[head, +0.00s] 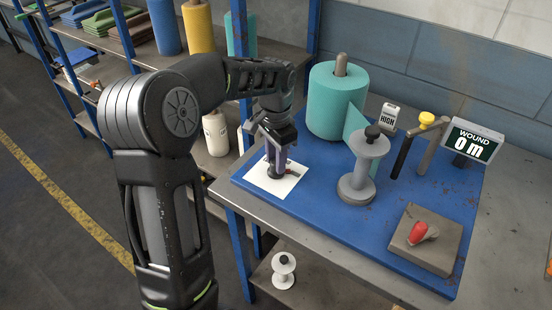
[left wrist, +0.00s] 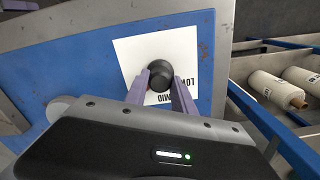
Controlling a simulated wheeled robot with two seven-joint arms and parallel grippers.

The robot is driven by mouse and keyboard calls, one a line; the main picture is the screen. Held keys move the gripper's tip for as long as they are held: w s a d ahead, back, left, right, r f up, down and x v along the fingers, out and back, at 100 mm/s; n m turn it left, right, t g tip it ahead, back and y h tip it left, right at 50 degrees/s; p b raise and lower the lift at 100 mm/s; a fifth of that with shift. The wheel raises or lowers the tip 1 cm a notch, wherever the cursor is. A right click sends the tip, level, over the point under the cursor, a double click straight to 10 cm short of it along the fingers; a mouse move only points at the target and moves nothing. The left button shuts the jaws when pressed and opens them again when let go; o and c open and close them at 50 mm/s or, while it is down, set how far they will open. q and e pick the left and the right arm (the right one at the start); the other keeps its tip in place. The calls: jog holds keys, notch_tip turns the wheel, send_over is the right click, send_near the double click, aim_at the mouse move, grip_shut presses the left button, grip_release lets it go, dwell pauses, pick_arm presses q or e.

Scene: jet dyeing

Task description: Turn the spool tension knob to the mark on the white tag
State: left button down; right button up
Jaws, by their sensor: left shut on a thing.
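A dark round tension knob (left wrist: 160,74) sits on a white dial card (left wrist: 128,52) at the left of the blue board. In the left wrist view the card carries the words LOW and MID, partly covered by my fingers. The knob also shows in the head view (head: 275,171), with a small red mark beside it. My left gripper (head: 279,160) points down over the card and is shut on the knob, one finger on each side. A small white tag (head: 389,118) reading HIGH stands behind the grey spool (head: 362,165). My right gripper is out of view.
A large teal roll (head: 333,103) stands behind the card, its strip reaching toward the spool. A display (head: 473,142) reads WOUND 0 m. A yellow-topped post (head: 427,119) and a red-handled block (head: 425,240) are at the right. Shelves with rolls stand behind my arm.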

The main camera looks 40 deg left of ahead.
pick_arm(q)
jog(key=shift+w+r+m, duration=0.1)
jog(key=shift+m, duration=1)
jog(key=c, duration=1.1)
grip_release()
jog(key=shift+o, duration=0.2)
notch_tip(320, 180, up, 8)
jog(key=shift+f+b, duration=0.1)
jog(key=shift+b, duration=0.3)
jog(key=shift+f, duration=0.1)
